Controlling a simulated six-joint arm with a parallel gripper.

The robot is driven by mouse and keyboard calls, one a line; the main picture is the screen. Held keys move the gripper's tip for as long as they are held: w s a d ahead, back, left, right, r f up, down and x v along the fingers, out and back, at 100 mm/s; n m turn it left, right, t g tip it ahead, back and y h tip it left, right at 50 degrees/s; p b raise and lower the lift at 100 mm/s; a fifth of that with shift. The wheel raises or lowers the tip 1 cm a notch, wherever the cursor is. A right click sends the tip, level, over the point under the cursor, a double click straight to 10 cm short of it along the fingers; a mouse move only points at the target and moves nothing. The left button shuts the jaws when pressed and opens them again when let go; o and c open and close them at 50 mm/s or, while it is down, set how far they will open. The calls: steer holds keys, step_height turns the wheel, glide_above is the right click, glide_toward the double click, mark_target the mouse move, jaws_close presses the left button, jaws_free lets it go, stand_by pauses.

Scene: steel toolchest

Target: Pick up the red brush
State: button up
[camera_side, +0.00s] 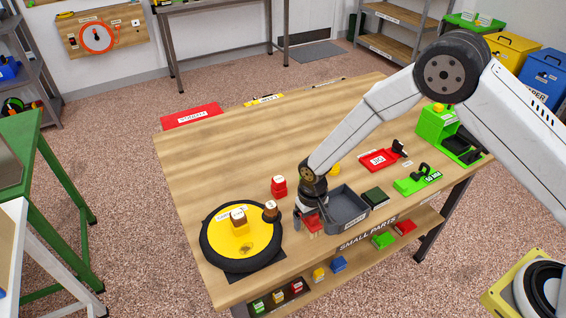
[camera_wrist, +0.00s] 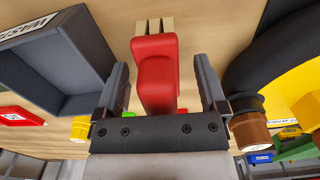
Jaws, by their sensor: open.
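The red brush (camera_wrist: 156,75) lies between the two fingers of my gripper (camera_wrist: 163,72) in the wrist view, its pale end pointing to the top of the picture. Gaps show between the brush and both fingers. My gripper is open and reaches down over the brush. In the side view, a red part of the brush (camera_side: 313,224) shows under my gripper (camera_side: 310,212), near the table's front edge. The rest of it is hidden by my gripper.
A grey bin (camera_side: 347,206) stands close on the right, and also shows in the wrist view (camera_wrist: 55,50). The table's (camera_side: 240,150) back left is clear.

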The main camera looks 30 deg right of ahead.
jaws_close()
steer(key=shift+r, duration=0.2)
steer(key=shift+r, duration=0.5)
steer(key=s+d+r, duration=0.3)
steer(key=s+r, duration=0.8)
steer(key=s, duration=0.2)
steer(key=shift+s+d+r, duration=0.25)
steer(key=shift+d+r, duration=0.1)
steer(key=shift+d, duration=0.05)
